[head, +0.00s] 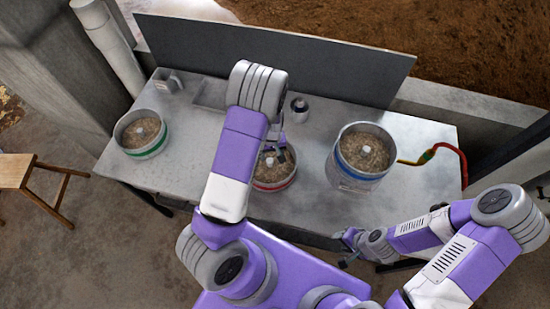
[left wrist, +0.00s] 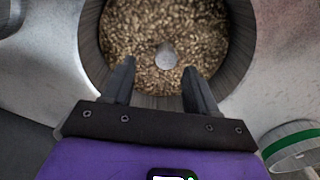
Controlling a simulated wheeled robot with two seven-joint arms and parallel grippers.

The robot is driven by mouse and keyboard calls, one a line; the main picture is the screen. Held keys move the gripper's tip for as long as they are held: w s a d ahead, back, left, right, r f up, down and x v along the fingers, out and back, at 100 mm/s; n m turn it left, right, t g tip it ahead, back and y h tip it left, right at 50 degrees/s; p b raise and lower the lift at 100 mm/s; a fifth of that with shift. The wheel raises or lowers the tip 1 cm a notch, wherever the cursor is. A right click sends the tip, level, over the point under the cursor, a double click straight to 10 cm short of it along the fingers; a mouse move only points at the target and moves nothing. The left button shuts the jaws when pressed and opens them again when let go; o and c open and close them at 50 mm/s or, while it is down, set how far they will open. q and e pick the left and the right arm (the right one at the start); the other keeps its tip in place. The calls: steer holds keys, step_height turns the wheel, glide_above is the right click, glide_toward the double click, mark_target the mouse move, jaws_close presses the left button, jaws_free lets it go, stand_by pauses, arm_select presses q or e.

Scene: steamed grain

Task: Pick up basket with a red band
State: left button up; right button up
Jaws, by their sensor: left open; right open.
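The basket with a red band (head: 275,187) stands on the metal table, partly hidden behind my left arm. It is round, full of brown grain, with a pale knob in the middle. In the left wrist view, the basket (left wrist: 241,60) fills the upper middle and its band is hidden. My left gripper (head: 280,148) is over this basket, jaws open. In the left wrist view, my left gripper (left wrist: 158,72) has its fingers apart over the grain, one each side below the knob (left wrist: 166,56). I cannot tell contact. My right gripper (head: 350,246) is open, near the table's front edge.
A green-banded basket (head: 146,153) stands left on the table (head: 195,140); a blue-banded pot (head: 355,180) stands close on the right. A small jar (head: 299,107) sits behind. A back panel (head: 270,55) borders the table. A red-yellow hose (head: 440,150) lies right. A stool (head: 18,172) is far left.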

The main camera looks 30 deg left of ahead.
mark_target(270, 160)
arm_select(q)
steer(key=f, duration=0.6)
steer(key=shift+s+a+f, duration=0.15)
steer(key=shift+s+f, duration=0.1)
steer(key=shift+s, duration=0.15)
jaws_close()
steer(key=shift+w+r, duration=0.1)
stand_by(0.9)
